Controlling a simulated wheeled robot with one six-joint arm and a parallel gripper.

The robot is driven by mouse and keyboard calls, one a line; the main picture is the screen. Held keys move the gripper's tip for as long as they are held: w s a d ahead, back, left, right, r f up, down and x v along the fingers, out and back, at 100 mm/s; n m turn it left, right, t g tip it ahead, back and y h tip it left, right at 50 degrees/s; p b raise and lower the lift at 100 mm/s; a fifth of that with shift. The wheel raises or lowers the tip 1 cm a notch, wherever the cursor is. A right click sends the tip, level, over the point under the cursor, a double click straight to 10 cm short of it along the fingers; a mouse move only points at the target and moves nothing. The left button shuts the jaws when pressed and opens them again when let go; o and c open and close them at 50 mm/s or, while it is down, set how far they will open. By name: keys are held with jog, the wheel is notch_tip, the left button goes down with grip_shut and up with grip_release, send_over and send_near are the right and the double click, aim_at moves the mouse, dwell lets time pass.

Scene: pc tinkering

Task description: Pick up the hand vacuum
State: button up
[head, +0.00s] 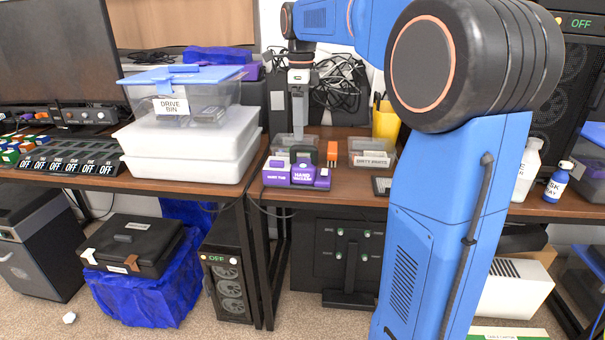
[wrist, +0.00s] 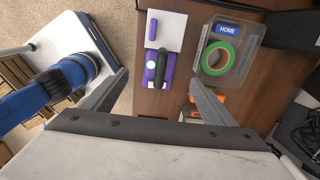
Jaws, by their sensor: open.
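The hand vacuum (head: 314,180) is purple with a dark raised handle and a "HAND VACUUM" label. It sits near the front edge of the wooden desk in the head view. In the wrist view the vacuum (wrist: 149,77) shows from above, its dark handle lying between my fingers in the picture. My gripper (head: 298,128) points down above and behind the vacuum in the head view. In the wrist view my gripper (wrist: 158,80) has its two fingers spread wide with nothing between them. I cannot tell the exact height gap.
A purple-and-white box (wrist: 168,31) sits right beside the vacuum. A clear bin (wrist: 225,51) with green tape is behind them. An orange item (head: 332,153) stands close by on the right. A "DIRTY PARTS" bin (head: 372,152) and yellow cup (head: 385,120) are farther right.

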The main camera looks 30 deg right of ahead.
aim_at(303, 162)
notch_tip(303, 162, down, 14)
jog(key=shift+d+f, duration=0.1)
jog(key=shift+d, duration=0.05)
dwell(0.6)
jog(key=shift+c, duration=0.6)
jog(key=c, duration=1.4)
jog(key=shift+o, duration=0.2)
notch_tip(303, 162, up, 10)
jog(key=shift+f, duration=0.1)
jog(key=shift+s, duration=0.15)
